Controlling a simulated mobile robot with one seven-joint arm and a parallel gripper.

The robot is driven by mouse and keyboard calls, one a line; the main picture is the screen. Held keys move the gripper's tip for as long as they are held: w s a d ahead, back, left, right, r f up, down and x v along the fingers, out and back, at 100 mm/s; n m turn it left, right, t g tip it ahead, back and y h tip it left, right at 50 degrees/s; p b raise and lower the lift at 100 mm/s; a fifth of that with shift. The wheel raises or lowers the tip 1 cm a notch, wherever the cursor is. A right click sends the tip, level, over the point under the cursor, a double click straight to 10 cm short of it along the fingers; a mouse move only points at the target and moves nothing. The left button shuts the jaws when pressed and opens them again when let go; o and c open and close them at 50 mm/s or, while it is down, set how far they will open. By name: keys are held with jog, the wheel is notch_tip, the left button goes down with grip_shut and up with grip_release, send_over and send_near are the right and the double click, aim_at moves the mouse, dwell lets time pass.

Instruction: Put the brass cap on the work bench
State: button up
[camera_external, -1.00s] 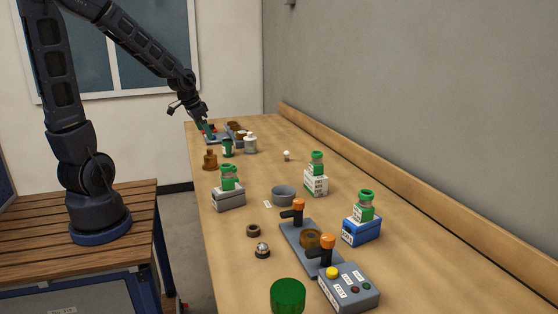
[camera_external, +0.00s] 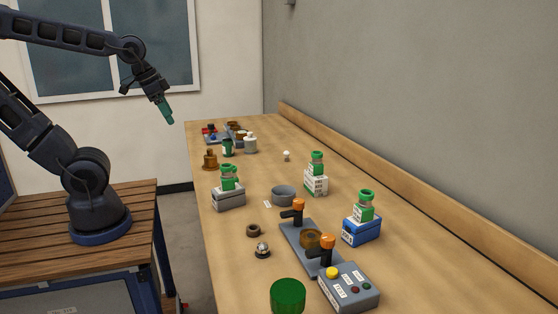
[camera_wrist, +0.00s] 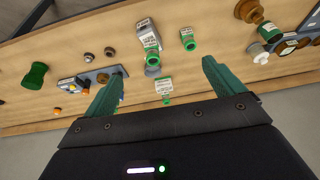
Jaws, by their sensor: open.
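My gripper (camera_external: 165,112) is raised in the air left of the bench's far end, fingers pointing down. In the wrist view its two green fingers (camera_wrist: 158,80) are apart with nothing held between them. A brass-coloured stepped piece (camera_external: 210,160) stands upright near the left edge of the work bench (camera_external: 300,150); it also shows at the top right of the wrist view (camera_wrist: 248,12). Brown round pieces (camera_external: 235,126) sit at a grey tray at the far end. I cannot tell which of these is the brass cap.
Green-topped bottles on blocks, a grey bowl (camera_external: 283,196), a clamp fixture (camera_external: 297,245) and a button box (camera_external: 349,289) stand nearer. The bench's right strip is mostly clear.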

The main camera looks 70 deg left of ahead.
jog(key=shift+s+d+r+h, duration=0.1)
jog(key=shift+s+d+r, duration=0.1)
jog(key=shift+s, duration=0.3)
jog(key=shift+s+d+r+h, duration=0.1)
jog(key=shift+s+d, duration=0.15)
jog(key=shift+s, duration=0.25)
jog(key=shift+s+d+r+h, duration=0.1)
jog(key=shift+s+d+r, duration=0.1)
jog(key=shift+s, duration=0.3)
